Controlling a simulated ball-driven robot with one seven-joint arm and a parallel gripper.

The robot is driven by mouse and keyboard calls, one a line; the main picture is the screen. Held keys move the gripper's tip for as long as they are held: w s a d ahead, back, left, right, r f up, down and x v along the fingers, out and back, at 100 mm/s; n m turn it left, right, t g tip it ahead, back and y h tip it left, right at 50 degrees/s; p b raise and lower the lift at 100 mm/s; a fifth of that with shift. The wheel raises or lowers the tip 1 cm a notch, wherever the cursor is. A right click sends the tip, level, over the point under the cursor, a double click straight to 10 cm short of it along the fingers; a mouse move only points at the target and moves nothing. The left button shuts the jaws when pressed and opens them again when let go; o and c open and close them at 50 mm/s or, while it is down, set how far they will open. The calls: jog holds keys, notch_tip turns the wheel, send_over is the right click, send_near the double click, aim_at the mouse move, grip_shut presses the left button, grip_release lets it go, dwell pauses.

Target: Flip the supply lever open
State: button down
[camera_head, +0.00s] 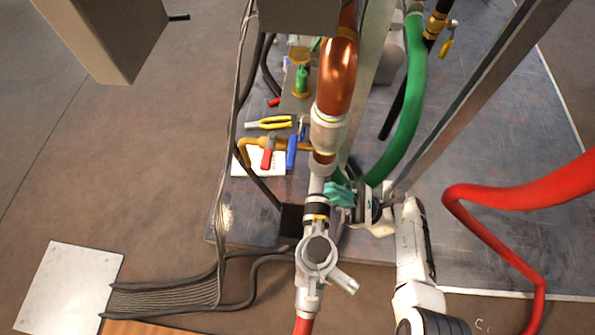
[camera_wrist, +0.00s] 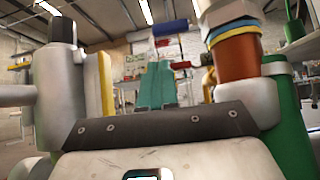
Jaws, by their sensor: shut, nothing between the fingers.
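My gripper (camera_head: 340,194) has teal fingers and is shut with nothing between them. It is just right of the vertical pipe, beside a black-and-orange fitting (camera_head: 317,209). In the wrist view the teal fingers (camera_wrist: 157,85) point away from the camera, between a grey valve body (camera_wrist: 60,90) and a copper-coloured pipe (camera_wrist: 237,57). In the head view a blue handle (camera_head: 291,152) and a red handle (camera_head: 267,158) are beside a brass side pipe, beyond my gripper. A yellow-handled valve (camera_head: 446,42) is at the upper right. I cannot tell which is the supply lever.
A grey valve (camera_head: 318,250) with a side stub is low on the pipe. A green hose (camera_head: 415,90) and a thick red hose (camera_head: 520,193) curve at the right. A slanted metal post (camera_head: 465,95) is close to my arm. Yellow pliers (camera_head: 268,122) lie beyond the pipe.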

aim_at(292, 151)
jog(key=shift+a, duration=0.1)
jog(key=p+x, duration=0.1)
jog(key=x, duration=0.9)
jog(key=shift+p, duration=0.4)
jog(key=shift+r, duration=0.1)
